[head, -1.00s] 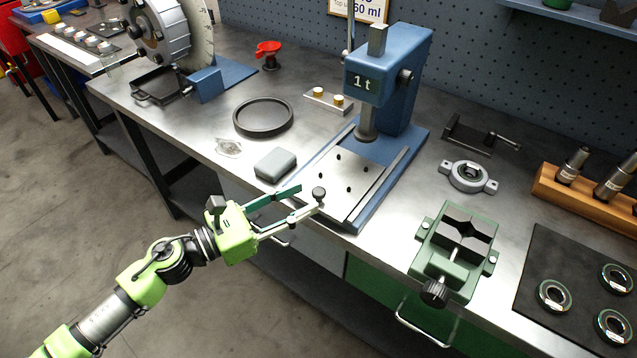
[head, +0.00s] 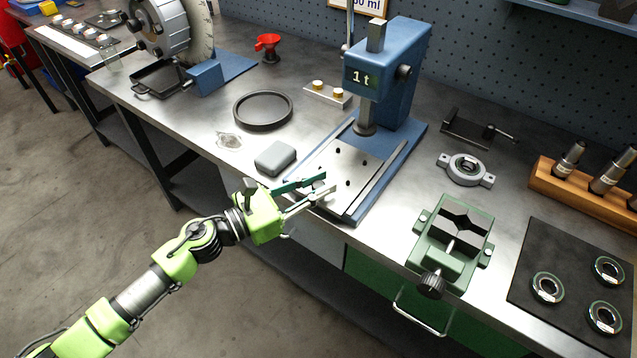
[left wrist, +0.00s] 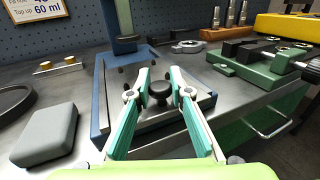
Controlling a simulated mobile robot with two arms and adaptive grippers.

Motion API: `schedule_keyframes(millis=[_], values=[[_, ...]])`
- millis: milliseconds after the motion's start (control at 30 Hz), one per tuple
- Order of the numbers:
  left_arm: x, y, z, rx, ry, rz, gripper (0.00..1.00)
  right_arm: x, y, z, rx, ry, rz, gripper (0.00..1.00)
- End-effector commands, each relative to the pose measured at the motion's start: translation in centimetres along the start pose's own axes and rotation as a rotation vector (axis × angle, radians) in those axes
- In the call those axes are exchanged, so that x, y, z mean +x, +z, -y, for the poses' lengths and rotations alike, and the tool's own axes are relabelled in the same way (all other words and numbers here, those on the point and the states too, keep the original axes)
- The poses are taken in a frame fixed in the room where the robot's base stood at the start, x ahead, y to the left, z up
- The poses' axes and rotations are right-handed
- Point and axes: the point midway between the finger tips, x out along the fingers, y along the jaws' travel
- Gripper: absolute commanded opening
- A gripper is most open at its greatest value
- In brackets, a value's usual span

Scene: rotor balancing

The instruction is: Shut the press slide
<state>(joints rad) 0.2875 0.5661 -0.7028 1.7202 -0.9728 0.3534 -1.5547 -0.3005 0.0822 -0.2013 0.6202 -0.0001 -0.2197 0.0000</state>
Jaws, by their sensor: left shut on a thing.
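The blue press (head: 388,80) with a "1 t" display stands at the back of the bench. Its slide, a pale metal plate with dark holes (head: 352,160), lies on the blue base in front of the column; the plate also shows in the left wrist view (left wrist: 203,104). A dark round knob (left wrist: 160,90) sits at the slide's front. My left gripper (head: 326,183) is at the slide's front left, its fingers (left wrist: 160,95) shut on the knob from both sides. In the head view the fingers hide the knob. My right gripper is out of view.
A green vise (head: 450,245) and a grey bearing housing (head: 466,169) stand to the right. The bench's front edge runs below my gripper.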

Motion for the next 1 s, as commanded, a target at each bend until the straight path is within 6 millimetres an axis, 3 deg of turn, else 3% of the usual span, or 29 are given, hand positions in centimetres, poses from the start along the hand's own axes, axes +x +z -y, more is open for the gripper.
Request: schedule_keyframes(millis=[333, 667, 700, 733, 1000], values=[[4.0, 0.0, -1.7, -0.001, 0.002, 0.002, 0.00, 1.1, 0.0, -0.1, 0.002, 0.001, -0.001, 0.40], [4.3, 0.0, -1.8, -0.001, 0.001, -0.001, 0.00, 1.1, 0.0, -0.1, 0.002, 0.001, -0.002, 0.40], [4.3, 0.0, -1.8, -0.001, 0.001, -0.001, 0.24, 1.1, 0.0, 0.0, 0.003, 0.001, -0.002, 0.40], [4.3, 0.0, -1.8, 0.000, 0.001, -0.001, 0.32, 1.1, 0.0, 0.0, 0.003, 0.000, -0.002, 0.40], [4.3, 0.0, -1.8, 0.000, 0.001, 0.000, 0.35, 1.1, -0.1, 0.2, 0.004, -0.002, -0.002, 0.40]])
